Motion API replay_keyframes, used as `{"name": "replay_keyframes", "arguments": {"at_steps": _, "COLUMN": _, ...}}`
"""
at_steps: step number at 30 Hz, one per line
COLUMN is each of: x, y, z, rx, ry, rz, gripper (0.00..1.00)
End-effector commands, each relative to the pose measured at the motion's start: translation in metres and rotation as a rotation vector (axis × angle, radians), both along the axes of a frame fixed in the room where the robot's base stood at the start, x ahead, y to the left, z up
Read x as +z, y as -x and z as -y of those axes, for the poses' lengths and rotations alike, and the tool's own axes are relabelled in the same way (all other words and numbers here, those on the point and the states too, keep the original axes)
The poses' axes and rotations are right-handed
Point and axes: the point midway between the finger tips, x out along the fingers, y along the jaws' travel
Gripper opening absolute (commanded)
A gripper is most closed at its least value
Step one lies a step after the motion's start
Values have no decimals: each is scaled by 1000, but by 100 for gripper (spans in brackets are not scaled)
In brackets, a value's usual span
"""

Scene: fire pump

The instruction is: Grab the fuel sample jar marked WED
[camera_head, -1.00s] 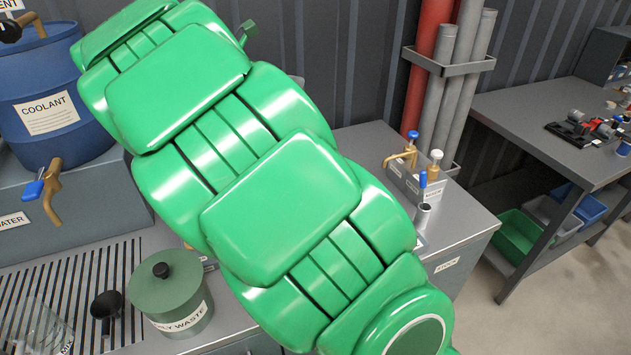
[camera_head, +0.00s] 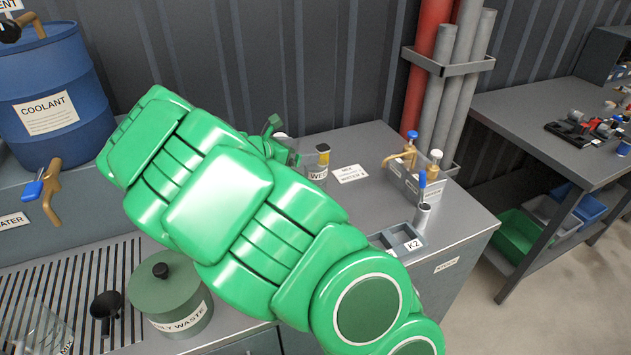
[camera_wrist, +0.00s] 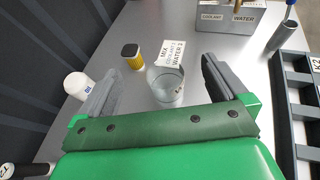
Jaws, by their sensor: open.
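A clear glass jar with a white label reading WED (camera_head: 318,175) stands on the grey bench in the head view, just right of my arm's far end. In the wrist view a clear open-topped jar (camera_wrist: 164,88) stands upright between the two fingers of my gripper (camera_wrist: 162,70); its label cannot be read from there. The gripper is open, with visible space between each finger and the jar. In the head view my green arm hides most of the gripper.
A small yellow container with a dark top (camera_wrist: 132,58) and a white bottle (camera_wrist: 78,85) stand near the left finger. A MIX card (camera_wrist: 172,52) lies behind the jar. The coolant and water box (camera_wrist: 228,17) and the K2 tray (camera_wrist: 295,95) stand to the right.

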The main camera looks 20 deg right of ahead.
Motion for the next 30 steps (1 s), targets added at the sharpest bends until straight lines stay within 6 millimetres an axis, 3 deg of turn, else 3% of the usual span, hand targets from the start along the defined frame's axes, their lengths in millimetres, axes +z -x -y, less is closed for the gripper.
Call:
{"name": "replay_keyframes", "arguments": {"at_steps": 3, "x": -38, "y": 1, "z": 1, "rx": -2, "ry": 4, "rz": -8, "gripper": 100}}
{"name": "replay_keyframes", "arguments": {"at_steps": 9, "x": -71, "y": 0, "z": 0, "rx": 0, "ry": 1, "rz": -3, "gripper": 100}}
{"name": "replay_keyframes", "arguments": {"at_steps": 16, "x": -81, "y": -2, "z": 5, "rx": 0, "ry": 0, "rz": -1, "gripper": 100}}
{"name": "replay_keyframes", "arguments": {"at_steps": 30, "x": -95, "y": -13, "z": 34, "rx": -3, "ry": 0, "rz": 0, "gripper": 100}}
